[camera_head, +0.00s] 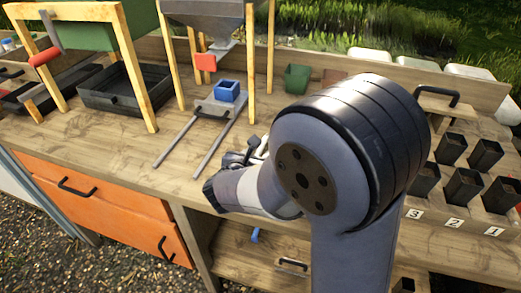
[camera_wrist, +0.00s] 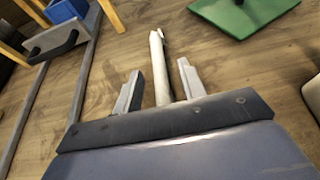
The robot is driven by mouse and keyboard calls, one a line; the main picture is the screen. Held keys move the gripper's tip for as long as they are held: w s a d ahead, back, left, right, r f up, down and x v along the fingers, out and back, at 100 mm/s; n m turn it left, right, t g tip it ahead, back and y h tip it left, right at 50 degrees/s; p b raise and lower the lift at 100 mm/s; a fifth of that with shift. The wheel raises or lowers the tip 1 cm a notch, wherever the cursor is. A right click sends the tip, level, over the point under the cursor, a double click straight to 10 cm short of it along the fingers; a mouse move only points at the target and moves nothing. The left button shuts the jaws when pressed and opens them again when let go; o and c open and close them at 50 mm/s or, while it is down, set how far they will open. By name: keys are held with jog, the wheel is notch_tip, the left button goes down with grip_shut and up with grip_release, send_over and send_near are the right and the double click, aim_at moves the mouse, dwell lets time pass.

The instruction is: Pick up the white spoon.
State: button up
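A slim white object (camera_wrist: 158,65), apparently the white spoon, shows in the wrist view above the wooden worktop. Its far end is narrow, and its near part runs down between my fingers; no spoon bowl can be made out. My gripper (camera_wrist: 158,88) is open, with one finger on each side of the white object and a gap to both. In the head view my arm hides most of the gripper and I cannot make out the spoon.
A blue box (camera_head: 227,91) sits on a sliding plate with metal rails (camera_head: 178,139) to the left. A green container (camera_head: 297,78) stands behind. Several black pots (camera_head: 463,187) stand at the right by numbered labels. Wooden posts (camera_head: 137,78) rise at the left.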

jog(key=shift+w+d+f, duration=0.25)
jog(key=shift+w, duration=0.35)
jog(key=shift+c, duration=0.5)
grip_shut()
